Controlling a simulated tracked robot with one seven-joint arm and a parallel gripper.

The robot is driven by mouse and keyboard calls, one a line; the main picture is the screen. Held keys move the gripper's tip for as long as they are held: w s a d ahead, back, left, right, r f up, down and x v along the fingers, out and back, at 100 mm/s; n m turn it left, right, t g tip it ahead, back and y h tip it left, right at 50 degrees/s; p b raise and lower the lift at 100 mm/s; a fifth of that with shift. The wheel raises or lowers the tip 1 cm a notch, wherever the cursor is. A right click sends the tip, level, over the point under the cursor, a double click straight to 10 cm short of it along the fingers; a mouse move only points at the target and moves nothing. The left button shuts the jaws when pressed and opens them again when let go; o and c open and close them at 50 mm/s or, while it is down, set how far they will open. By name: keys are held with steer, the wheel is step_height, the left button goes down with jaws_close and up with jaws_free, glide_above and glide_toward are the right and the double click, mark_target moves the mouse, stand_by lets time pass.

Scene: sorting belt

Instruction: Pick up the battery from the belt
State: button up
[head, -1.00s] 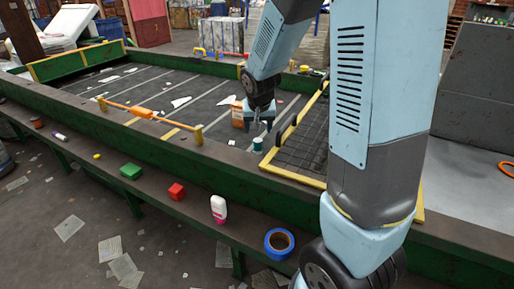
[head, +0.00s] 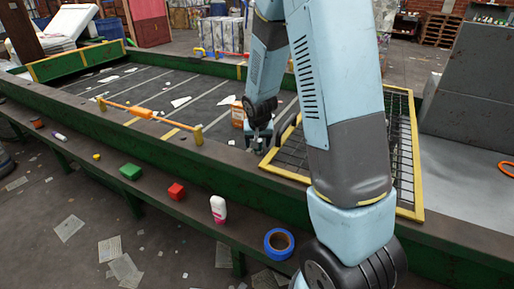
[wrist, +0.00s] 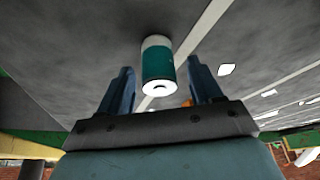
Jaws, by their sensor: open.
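The battery (wrist: 158,62) is a teal cylinder with white ends. In the wrist view it stands on the grey belt (wrist: 90,30), between and just beyond the fingertips. My gripper (wrist: 160,75) is open, with one dark blue finger on each side of the battery and a visible gap to the right finger. In the head view my gripper (head: 259,143) is low over the belt (head: 150,95), near its right end. The battery is mostly hidden there by the gripper.
A yellow-framed mesh panel (head: 272,154) stands right of my gripper. An orange box (head: 237,114) is just behind it. A dark green side wall (head: 215,178) bounds the belt in front.

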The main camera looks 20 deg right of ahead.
steer(key=shift+w+f, duration=0.25)
steer(key=shift+f, duration=0.35)
steer(key=c, duration=1.1)
steer(key=shift+r, duration=0.15)
